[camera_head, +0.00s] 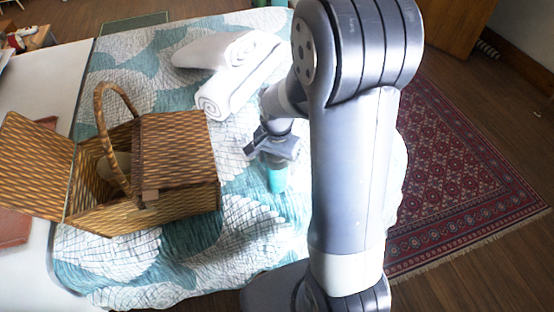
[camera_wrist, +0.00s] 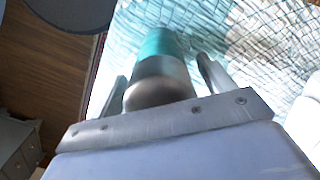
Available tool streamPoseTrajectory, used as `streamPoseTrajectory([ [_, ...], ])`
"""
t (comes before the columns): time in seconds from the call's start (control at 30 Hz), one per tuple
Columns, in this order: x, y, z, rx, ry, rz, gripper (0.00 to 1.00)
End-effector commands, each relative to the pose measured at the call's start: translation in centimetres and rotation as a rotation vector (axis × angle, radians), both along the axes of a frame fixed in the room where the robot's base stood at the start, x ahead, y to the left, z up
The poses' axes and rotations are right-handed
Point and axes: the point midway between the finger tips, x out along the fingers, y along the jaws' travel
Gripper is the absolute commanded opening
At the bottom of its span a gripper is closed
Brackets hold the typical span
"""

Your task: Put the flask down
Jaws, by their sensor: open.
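The flask has a teal body and a metallic grey end. In the wrist view the flask (camera_wrist: 160,75) stands between the two fingers of my gripper (camera_wrist: 165,85), with its grey end nearest the camera. The fingers are apart, and a gap shows at least on the right side. In the head view the teal part of the flask (camera_head: 277,180) shows just below my gripper (camera_head: 272,160), over the patterned bedspread (camera_head: 240,245). The flask looks upright and seems to rest on the bedspread. Its upper part is hidden by the gripper in the head view.
A wicker picnic basket (camera_head: 175,150) with an open lid and raised handle stands to the left. Rolled white towels (camera_head: 235,70) lie behind. A red patterned rug (camera_head: 455,180) covers the floor at right. Bare bedspread lies in front of the flask.

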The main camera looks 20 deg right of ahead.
Motion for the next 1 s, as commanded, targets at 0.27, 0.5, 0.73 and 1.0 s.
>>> streamPoseTrajectory([
  [0.27,0.1,0.0,1.9,0.0,-0.004,0.0,0.77],
  [0.5,0.1,0.0,7.2,0.0,-0.007,0.0,0.77],
  [0.73,0.1,0.0,11.1,0.0,-0.003,0.0,0.77],
  [1.0,0.0,0.0,12.4,0.0,0.0,0.0,0.77],
])
